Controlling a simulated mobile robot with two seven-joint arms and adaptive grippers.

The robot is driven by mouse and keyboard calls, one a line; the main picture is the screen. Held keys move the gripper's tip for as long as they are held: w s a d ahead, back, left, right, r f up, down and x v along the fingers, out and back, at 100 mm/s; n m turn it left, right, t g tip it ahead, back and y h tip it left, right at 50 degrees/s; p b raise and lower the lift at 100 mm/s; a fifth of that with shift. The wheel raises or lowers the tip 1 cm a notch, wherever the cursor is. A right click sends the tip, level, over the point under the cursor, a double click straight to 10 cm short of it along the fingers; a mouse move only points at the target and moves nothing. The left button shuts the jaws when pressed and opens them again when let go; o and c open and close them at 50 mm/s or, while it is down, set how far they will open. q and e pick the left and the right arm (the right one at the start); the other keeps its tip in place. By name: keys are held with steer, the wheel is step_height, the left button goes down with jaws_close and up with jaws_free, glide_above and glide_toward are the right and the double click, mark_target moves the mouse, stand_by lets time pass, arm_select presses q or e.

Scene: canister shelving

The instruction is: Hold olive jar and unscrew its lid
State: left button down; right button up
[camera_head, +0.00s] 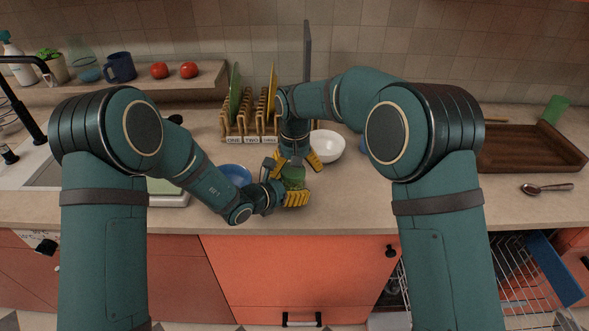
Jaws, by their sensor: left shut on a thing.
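The olive jar (293,177) is a small green jar standing upright near the middle of the counter, partly covered by both grippers. My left gripper (291,196) comes in from the left, low at the jar, and is shut on it with its yellow fingers across the jar's near side. My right gripper (293,163) points down from above over the jar's top. Its yellow fingers are spread apart to either side, so it looks open. The lid is hidden beneath the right gripper, and I cannot tell whether the gripper touches it.
A blue bowl (234,174) sits left of the jar, and a white bowl (327,146) sits behind it to the right. A wooden plate rack (249,124) holds upright plates at the back. A wooden tray (528,148) and a spoon (545,188) lie at right. The front counter strip is clear.

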arm_select(q)
steer(key=shift+d, duration=0.1)
arm_select(e)
steer(key=shift+r, duration=0.15)
arm_select(q)
steer(key=shift+s+f, duration=0.1)
steer(key=shift+f, duration=0.15)
arm_select(e)
step_height(320, 180, up, 5)
steer(key=shift+a+f, duration=0.1)
steer(key=shift+f, duration=0.05)
steer(key=shift+o, duration=0.5)
arm_select(q)
steer(key=shift+r, duration=0.1)
arm_select(e)
steer(key=shift+a+r, duration=0.1)
steer(key=shift+r, duration=0.3)
arm_select(q)
steer(key=shift+r, duration=0.1)
arm_select(e)
steer(key=m, duration=0.3)
arm_select(q)
steer(key=shift+r, duration=0.1)
arm_select(e)
steer(key=m, duration=0.1)
steer(key=r+m, duration=0.1)
steer(key=m, duration=0.1)
steer(key=shift+a+r+m, duration=0.15)
steer(key=shift+r+m, duration=0.15)
steer(key=shift+f, duration=3.9)
